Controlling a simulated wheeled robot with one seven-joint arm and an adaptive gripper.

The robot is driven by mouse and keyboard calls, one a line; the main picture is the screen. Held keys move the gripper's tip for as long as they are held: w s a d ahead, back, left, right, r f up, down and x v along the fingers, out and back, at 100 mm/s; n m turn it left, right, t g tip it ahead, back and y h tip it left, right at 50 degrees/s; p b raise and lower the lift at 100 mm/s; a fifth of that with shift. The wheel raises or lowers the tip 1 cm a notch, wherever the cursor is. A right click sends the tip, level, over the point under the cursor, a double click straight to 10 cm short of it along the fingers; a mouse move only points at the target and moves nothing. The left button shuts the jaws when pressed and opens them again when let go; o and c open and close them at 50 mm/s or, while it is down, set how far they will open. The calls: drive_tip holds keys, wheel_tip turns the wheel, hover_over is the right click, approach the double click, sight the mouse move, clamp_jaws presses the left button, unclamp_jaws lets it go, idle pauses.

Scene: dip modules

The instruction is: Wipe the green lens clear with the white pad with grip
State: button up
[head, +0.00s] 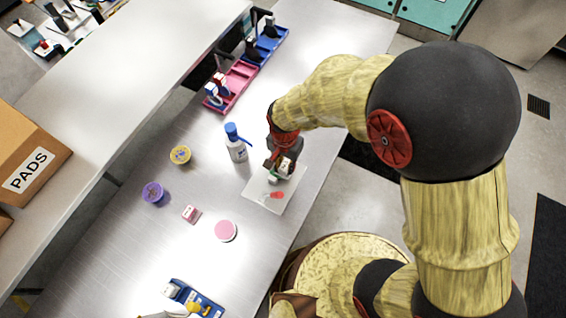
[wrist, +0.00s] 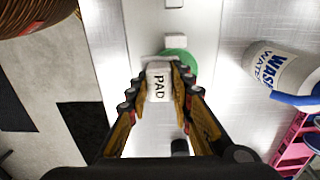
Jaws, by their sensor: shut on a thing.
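My gripper (head: 281,172) is low over a white board (head: 293,190) on the metal table. In the wrist view its two fingers (wrist: 160,92) are shut on the white pad's grip (wrist: 158,84), a block marked PAD. The green lens (wrist: 181,60) is a round disc on the board, just beyond the fingertips and partly hidden by the pad and a finger. I cannot tell whether the pad touches the lens. In the head view the lens is mostly hidden by my gripper.
A wash water bottle (head: 237,150) stands left of my gripper and also shows in the wrist view (wrist: 285,75). A red patch (head: 277,195) is on the board. Yellow (head: 180,155) and purple (head: 153,192) tubs, a pink disc (head: 226,231) and pink and blue trays (head: 232,85) stand around.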

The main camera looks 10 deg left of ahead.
drive_tip(key=shift+w+a+r, duration=0.15)
drive_tip(key=shift+w+a, duration=0.15)
drive_tip(key=shift+a, duration=0.25)
drive_tip(key=shift+w+a+r, duration=0.1)
drive_tip(key=shift+w+a, duration=0.15)
drive_tip(key=shift+a, duration=0.25)
drive_tip(key=shift+w+a+f, duration=0.1)
drive_tip(key=shift+w+a, duration=0.25)
drive_tip(key=shift+a, duration=0.5)
drive_tip(key=shift+a+r+p, duration=0.1)
drive_tip(key=shift+r+p, duration=0.25)
drive_tip(key=shift+r, duration=0.2)
wheel_tip(320, 180, up, 6)
drive_tip(key=p, duration=0.4)
drive_tip(key=shift+f, duration=0.15)
